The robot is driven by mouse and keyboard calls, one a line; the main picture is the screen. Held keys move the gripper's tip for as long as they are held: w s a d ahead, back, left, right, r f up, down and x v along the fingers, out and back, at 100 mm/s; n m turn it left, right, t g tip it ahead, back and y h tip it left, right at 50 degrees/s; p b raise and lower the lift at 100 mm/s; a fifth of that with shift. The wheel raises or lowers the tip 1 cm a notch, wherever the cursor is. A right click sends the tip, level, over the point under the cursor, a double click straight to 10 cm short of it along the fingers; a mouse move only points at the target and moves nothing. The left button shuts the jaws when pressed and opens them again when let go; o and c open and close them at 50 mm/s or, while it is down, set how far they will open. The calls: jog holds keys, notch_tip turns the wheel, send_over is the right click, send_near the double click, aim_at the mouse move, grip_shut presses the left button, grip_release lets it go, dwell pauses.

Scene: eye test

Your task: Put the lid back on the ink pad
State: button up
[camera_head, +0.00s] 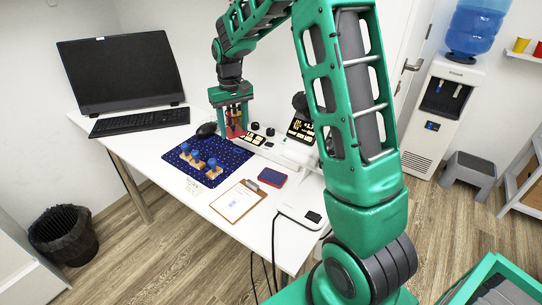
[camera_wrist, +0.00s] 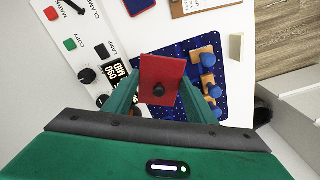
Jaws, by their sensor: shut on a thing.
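My gripper (camera_head: 233,122) is above the desk, near the far right edge of the blue speckled mat. In the wrist view, my gripper (camera_wrist: 160,92) is shut on a flat red lid (camera_wrist: 161,70), with a finger at each side of it. The lid has a small dark knob facing the wrist camera. The red lid also shows between my fingers in the head view (camera_head: 235,130). The ink pad (camera_head: 272,177), blue on top with a red rim, lies uncovered on the desk right of the mat. Part of the ink pad shows at the wrist view's top edge (camera_wrist: 138,5).
Several blue-knobbed wooden stamps (camera_head: 198,160) stand on the mat (camera_head: 228,153). A clipboard (camera_head: 238,201) lies in front of the ink pad. A white control panel (camera_wrist: 88,40) with knobs is beside my gripper. A monitor (camera_head: 120,70) and keyboard (camera_head: 140,121) are farther left.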

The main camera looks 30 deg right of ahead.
jog(key=s+d+f+n, duration=0.3)
jog(key=s+d+n, duration=0.2)
jog(key=s+n, duration=0.25)
jog(key=n+y, duration=0.2)
jog(key=n, duration=0.7)
send_over(274, 177)
jog(key=w, duration=0.2)
jog(key=shift+w+d+f, duration=0.1)
jog(key=shift+d+f, duration=0.2)
jog(key=shift+f, duration=0.4)
jog(key=shift+s+f+n, duration=0.2)
jog(key=shift+s+n, duration=0.65)
jog(key=shift+n, duration=0.2)
jog(key=shift+d+f, duration=0.1)
jog(key=shift+f, duration=2.9)
jog(key=shift+s+f, duration=0.2)
